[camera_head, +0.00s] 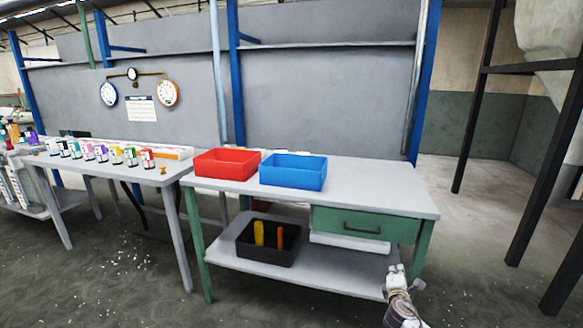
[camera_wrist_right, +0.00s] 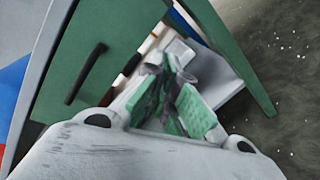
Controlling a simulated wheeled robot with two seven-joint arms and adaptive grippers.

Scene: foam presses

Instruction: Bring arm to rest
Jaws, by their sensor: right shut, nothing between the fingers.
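My right gripper (camera_head: 396,270) shows at the lower right in the head view, low in front of the workbench's right front leg. It is shut and empty, pointing up in the picture. In the right wrist view the gripper (camera_wrist_right: 175,72) shows its green finger pads close together, with nothing held between them. Beyond it in that view are the green drawer front (camera_wrist_right: 92,65) with its dark handle and a green bench leg (camera_wrist_right: 232,55). My left gripper is not in view.
The workbench (camera_head: 390,192) carries a red bin (camera_head: 227,165) and a blue bin (camera_head: 292,173). A black crate (camera_head: 268,243) with yellow and orange items stands on its lower shelf. A second table (camera_head: 110,167) holds several small coloured items.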

